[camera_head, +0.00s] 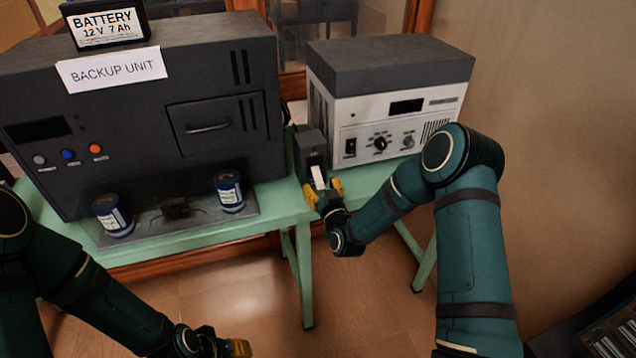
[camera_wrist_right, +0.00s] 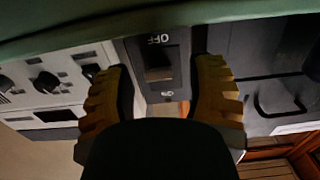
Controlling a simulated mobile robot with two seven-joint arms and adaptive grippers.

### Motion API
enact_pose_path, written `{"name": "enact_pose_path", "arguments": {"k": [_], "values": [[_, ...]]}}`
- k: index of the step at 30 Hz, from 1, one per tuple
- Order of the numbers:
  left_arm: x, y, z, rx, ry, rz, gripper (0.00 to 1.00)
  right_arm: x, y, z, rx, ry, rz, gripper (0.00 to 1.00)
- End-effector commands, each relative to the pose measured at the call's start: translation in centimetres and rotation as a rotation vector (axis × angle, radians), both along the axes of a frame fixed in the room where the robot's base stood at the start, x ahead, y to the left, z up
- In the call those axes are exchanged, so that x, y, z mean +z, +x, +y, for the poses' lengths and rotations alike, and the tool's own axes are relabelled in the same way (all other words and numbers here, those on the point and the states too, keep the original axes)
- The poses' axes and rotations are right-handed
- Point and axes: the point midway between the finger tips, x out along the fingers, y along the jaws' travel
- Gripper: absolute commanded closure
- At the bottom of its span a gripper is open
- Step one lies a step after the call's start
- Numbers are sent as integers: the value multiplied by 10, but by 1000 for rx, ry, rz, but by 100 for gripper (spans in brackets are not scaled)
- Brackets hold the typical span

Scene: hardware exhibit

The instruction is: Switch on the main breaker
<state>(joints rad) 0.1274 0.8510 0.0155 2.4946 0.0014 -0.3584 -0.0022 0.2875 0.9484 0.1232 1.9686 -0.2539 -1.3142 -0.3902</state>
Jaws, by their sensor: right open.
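The main breaker is a small dark box (camera_head: 308,152) on the green table between the two large units. The right wrist view is upside down; there the breaker face (camera_wrist_right: 150,88) carries OFF at the picture's top and ON lower down, with the lever between, nearer OFF. My right gripper (camera_head: 323,190) is open, its yellow fingers either side of the breaker face in the right wrist view (camera_wrist_right: 162,70); contact cannot be told. My left gripper (camera_head: 232,347) is low at the bottom edge, its opening unclear.
The dark backup unit (camera_head: 140,110) stands left of the breaker, with a battery (camera_head: 105,24) on top and two blue cans (camera_head: 113,215) (camera_head: 229,191) in front. A white-fronted unit (camera_head: 375,130) stands right. The green table's edge (camera_head: 200,240) runs below; the floor in front is clear.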

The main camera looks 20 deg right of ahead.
Motion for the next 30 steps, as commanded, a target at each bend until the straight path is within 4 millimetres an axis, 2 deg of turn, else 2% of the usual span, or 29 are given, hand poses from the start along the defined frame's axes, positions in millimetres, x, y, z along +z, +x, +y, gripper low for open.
{"name": "enact_pose_path", "arguments": {"k": [3,7,18,20,21,23,30], "values": [[-3,1,0,0,0,-1,53,0,16,1,0,0,-1,45],[-4,1,0,1,0,-2,53,0,25,1,0,0,0,45],[-4,1,0,1,0,-2,53,0,28,1,0,0,1,46],[-4,1,0,1,0,-2,53,0,28,1,0,0,1,67],[-4,1,0,1,0,-2,53,0,28,1,0,0,1,81],[-4,1,0,1,0,-2,53,0,28,1,0,0,1,100],[-4,1,0,1,0,-2,53,0,29,1,0,0,0,100]]}}
